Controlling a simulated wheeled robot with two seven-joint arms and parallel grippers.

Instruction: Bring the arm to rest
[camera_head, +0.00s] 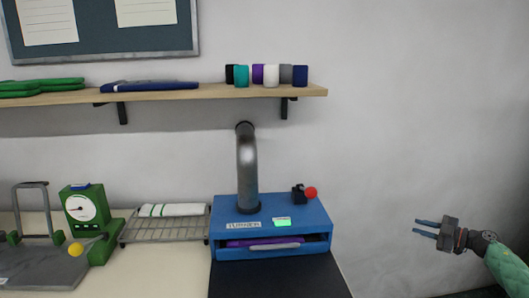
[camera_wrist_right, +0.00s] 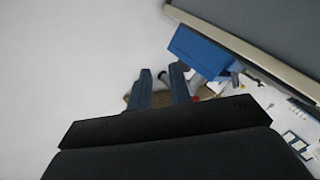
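My right gripper (camera_head: 417,228) is at the right of the head view, in front of the bare wall. Its fingers point left and stand apart with nothing between them. My right arm comes in from the lower right in a green sleeve. In the right wrist view the same two fingers (camera_wrist_right: 162,86) show a clear gap. The gripper is well to the right of the blue machine (camera_head: 270,222) and touches nothing. My left gripper and arm are not in the head view.
The blue machine has a grey pipe (camera_head: 247,165), a red knob (camera_head: 311,192) and purple and light items in its slot. A wire rack (camera_head: 165,231), green dial gauge (camera_head: 86,212) and wooden shelf (camera_head: 200,94) lie left. Space around the right gripper is free.

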